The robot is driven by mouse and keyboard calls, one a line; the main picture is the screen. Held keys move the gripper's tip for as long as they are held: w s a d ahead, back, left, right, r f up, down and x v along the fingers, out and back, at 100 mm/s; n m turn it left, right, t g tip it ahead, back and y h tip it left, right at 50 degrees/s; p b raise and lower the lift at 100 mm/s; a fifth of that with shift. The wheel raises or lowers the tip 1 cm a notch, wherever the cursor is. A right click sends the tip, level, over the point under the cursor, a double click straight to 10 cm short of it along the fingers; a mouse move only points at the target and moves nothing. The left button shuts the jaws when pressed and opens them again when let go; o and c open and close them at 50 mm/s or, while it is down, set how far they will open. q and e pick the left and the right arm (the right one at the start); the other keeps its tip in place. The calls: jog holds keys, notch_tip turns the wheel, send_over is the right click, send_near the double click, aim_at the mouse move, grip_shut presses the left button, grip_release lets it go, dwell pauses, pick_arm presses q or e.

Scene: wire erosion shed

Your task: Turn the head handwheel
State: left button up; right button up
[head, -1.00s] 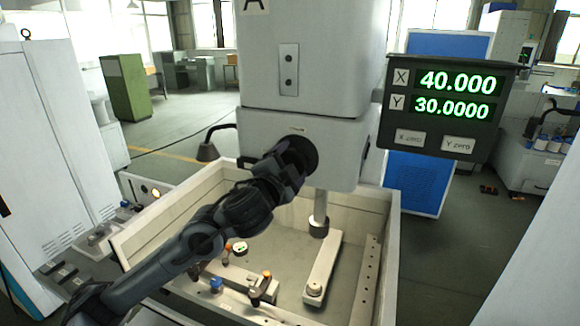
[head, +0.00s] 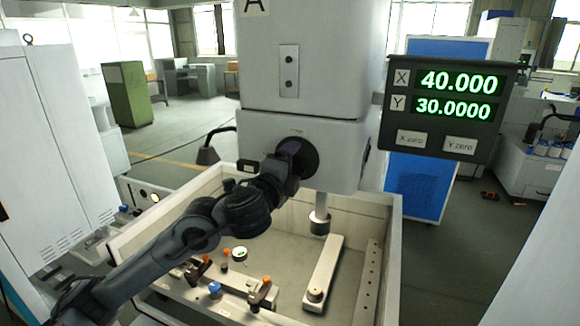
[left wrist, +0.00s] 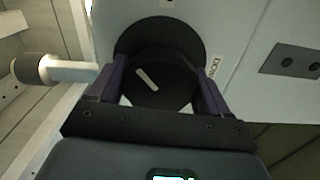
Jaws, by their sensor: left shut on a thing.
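The head handwheel (head: 306,156) is a black round disc on the front of the white machine head (head: 350,150). In the left wrist view the handwheel (left wrist: 160,38) shows its black face with a pale mark. My left gripper (head: 292,160) comes in from the left and is shut on the handwheel. In the left wrist view the two dark fingers of the left gripper (left wrist: 160,88) lie on either side of the handwheel's central part. My right gripper is not in view.
Below is an open tank (head: 398,240) holding a pale bar (head: 325,268) and small clamps. A spindle (head: 320,222) hangs from the head. A dark lamp (head: 208,155) stands left of the head.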

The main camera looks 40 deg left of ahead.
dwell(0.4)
pick_arm(q)
jog(key=o, duration=1)
jog(key=shift+p+v, duration=1.75)
jog(key=shift+v, duration=3.65)
